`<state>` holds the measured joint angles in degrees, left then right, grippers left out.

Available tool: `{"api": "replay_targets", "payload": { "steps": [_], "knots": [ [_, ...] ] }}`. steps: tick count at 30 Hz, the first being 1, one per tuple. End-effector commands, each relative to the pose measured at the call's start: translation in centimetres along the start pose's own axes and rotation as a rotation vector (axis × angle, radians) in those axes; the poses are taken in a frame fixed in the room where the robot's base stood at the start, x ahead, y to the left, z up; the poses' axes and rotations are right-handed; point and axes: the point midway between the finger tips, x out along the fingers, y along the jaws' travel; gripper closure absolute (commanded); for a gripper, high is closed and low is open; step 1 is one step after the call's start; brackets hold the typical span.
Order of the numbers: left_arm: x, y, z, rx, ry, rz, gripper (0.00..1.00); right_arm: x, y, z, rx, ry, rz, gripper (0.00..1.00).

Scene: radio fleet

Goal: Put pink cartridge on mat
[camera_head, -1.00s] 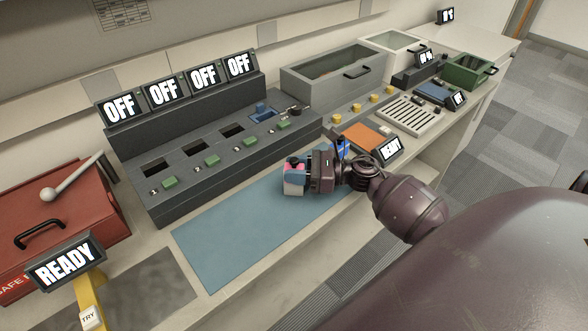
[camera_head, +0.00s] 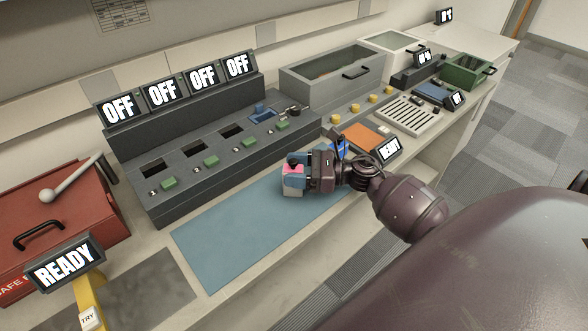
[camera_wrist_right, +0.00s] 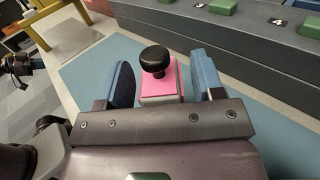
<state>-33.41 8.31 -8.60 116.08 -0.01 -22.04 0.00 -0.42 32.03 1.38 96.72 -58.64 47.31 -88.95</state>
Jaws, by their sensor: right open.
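The pink cartridge (camera_wrist_right: 174,86) has a pink top, a pale body and a black knob (camera_wrist_right: 154,60). It stands upright on the blue mat (camera_head: 222,238), toward the mat's right part; it also shows in the head view (camera_head: 292,186). My right gripper (camera_wrist_right: 163,85) is open, with its blue finger pads on either side of the cartridge and a visible gap at each side. In the head view the right gripper (camera_head: 293,179) partly hides the cartridge.
Behind the mat is a dark charger bank (camera_head: 220,148) with several slots, green buttons and OFF screens. A red box (camera_head: 60,225) with a lever stands at left. The mat's left part is clear.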

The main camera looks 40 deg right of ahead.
Motion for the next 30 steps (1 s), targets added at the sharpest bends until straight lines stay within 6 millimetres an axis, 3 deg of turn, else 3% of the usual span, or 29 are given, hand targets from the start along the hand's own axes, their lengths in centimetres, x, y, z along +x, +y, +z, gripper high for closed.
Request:
{"api": "replay_targets", "payload": {
  "steps": [8, 16, 22, 30],
  "knots": [
    [0.3, 0.1, 1.3, 0.001, -0.02, 0.001, 1.0, -5.3, 0.0, -0.4, 0.003, 0.007, -0.003, 0.39],
    [0.4, 0.2, 0.8, 0.001, -0.008, 0.002, 1.0, -9.9, 0.0, -0.3, 0.003, 0.005, -0.003, 0.39],
    [0.5, 0.2, 0.8, 0.001, -0.008, 0.003, 1.0, -11.5, 0.0, -0.2, 0.0, 0.004, -0.002, 0.39],
    [0.6, 0.2, 0.8, 0.002, -0.009, 0.003, 1.0, -11.8, 0.0, -0.1, 0.0, 0.002, -0.002, 0.39]
  ]
}}
